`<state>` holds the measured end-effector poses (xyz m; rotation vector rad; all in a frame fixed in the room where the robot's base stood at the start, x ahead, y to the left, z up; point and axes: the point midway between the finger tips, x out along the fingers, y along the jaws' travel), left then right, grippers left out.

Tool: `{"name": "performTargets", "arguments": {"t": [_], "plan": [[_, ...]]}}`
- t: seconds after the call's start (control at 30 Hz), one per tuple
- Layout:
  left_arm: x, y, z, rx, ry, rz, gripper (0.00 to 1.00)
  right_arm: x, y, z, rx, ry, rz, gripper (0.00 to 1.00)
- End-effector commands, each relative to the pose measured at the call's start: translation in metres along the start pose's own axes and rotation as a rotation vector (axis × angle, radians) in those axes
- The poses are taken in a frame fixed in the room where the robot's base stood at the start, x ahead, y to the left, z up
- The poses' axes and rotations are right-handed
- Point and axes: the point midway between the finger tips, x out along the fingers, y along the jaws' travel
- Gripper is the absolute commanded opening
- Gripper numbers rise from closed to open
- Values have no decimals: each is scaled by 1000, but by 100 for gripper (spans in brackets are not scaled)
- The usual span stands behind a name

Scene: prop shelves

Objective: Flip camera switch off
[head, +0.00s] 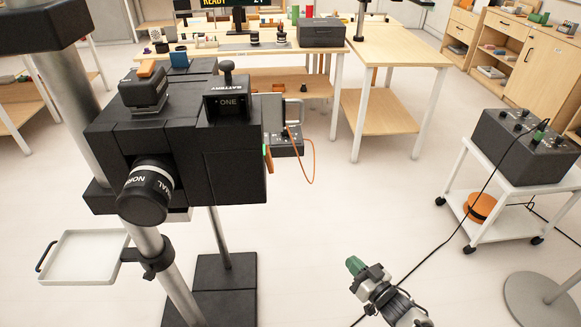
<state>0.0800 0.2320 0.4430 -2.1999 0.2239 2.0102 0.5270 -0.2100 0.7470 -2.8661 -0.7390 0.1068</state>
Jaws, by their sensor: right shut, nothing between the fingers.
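A big black box-shaped camera (175,150) stands on a metal pole at the left. Its round lens (147,190) faces me and carries a ring with lettering that looks like "NORMAL". A black lever with a round knob (227,76) stands up at the top right of the camera, above a block marked "BATTERY" and "ONE"; it appears upright. I cannot tell which part is the camera switch. My right gripper (357,267) is low at the centre right, with green at its tip. It is shut and empty, apart from the camera. My left gripper is out of view.
A white tray (84,280) hangs beside the camera pole. A grey control box (525,146) with knobs sits on a white wheeled cart at the right; its black cable crosses the floor past my right arm. Wooden tables (398,58) stand behind. Floor between camera and cart is mostly clear.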

Motion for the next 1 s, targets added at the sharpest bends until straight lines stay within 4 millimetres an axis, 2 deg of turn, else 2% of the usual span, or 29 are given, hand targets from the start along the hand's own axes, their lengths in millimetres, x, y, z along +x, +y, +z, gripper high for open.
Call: {"name": "performTargets", "arguments": {"t": [0.03, 0.1, 0.2, 0.3, 0.4, 0.5, 0.6, 1.0], "plan": [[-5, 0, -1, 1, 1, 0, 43, 17, -9, -49, 2, 101, -99, 0], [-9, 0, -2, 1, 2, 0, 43, 30, -26, -107, 23, 222, -248, 0], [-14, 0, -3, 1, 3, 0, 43, 33, -57, -181, 57, 357, -487, 0], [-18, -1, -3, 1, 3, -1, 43, 23, -86, -239, 93, 440, -722, 0], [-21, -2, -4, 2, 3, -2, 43, 7, -108, -276, 123, 474, -909, 0], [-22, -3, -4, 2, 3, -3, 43, -5, -119, -294, 142, 483, -1024, 0], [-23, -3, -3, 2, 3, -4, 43, -11, -124, -302, 152, 484, -1076, 0], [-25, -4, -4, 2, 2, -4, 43, -10, -127, -305, 154, 486, -1082, 0]]}}
